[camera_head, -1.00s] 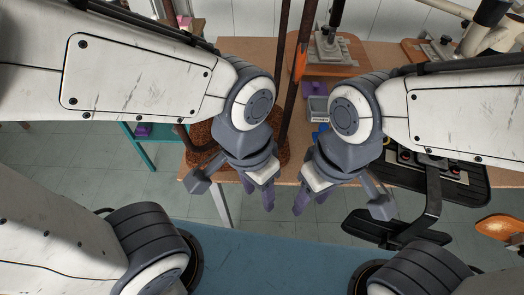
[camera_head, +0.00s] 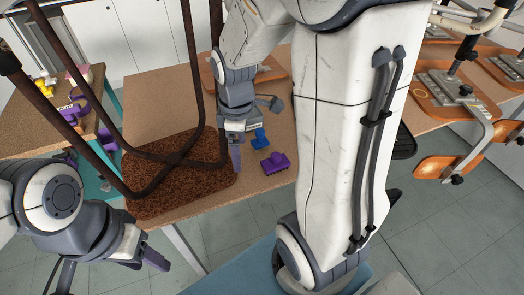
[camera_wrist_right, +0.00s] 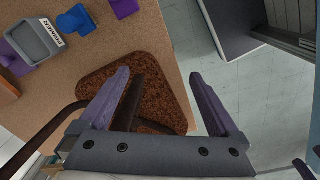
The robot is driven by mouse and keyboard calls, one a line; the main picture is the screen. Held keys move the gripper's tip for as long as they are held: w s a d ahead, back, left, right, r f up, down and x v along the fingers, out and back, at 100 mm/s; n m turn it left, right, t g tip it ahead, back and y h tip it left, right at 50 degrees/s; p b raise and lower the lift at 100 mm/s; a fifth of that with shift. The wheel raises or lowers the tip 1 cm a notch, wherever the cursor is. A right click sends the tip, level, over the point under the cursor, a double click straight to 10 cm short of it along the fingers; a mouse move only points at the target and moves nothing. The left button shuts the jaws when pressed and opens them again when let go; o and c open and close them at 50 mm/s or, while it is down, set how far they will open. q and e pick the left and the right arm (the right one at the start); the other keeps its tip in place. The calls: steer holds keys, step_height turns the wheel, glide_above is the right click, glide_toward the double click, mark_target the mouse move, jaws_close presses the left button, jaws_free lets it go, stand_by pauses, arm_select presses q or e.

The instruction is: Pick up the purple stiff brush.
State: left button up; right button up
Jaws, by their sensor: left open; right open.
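A purple brush (camera_head: 275,163) with a knobbed top lies on the tan table (camera_head: 150,95), near its front edge in the head view. In the right wrist view a purple piece (camera_wrist_right: 123,7), probably the same brush, is cut by the top edge. My right gripper (camera_head: 236,150) hangs left of the brush, beside the dark cushion, apart from the brush. In the wrist view its fingers (camera_wrist_right: 160,80) are spread with nothing held between them. My left gripper (camera_head: 143,255) is open and empty at lower left, in front of the table.
A blue brush (camera_head: 259,139) lies just behind the purple one. A brown speckled cushion (camera_head: 165,195) with rusty chair legs stands left of my right gripper. A grey tray (camera_wrist_right: 35,42) shows in the wrist view. A side table with purple and yellow items (camera_head: 70,112) is at left.

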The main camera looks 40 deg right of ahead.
steer(key=d+f+n, duration=0.1)
steer(key=d, duration=0.3)
steer(key=d+f+n+p, duration=0.1)
steer(key=d+n, duration=0.1)
steer(key=d, duration=0.2)
steer(key=w+d+f+n+p, duration=0.1)
steer(key=d+n, duration=0.1)
steer(key=d, duration=0.2)
steer(key=shift+d+f+g, duration=0.1)
steer(key=shift+d+g, duration=0.05)
steer(key=shift+g, duration=0.15)
glide_above(276, 155)
steer(key=shift+n, duration=0.4)
steer(key=f, duration=0.4)
steer(key=shift+s+f, duration=0.2)
steer(key=shift+s, duration=0.15)
steer(key=shift+w+f+p, duration=0.15)
steer(key=shift+f+p, duration=0.1)
steer(key=shift+f, duration=1.35)
steer(key=shift+w+f+p, duration=0.15)
steer(key=shift+f+p, duration=0.05)
steer(key=shift+f, duration=1.4)
steer(key=c, duration=1.5)
steer(key=shift+r, duration=0.15)
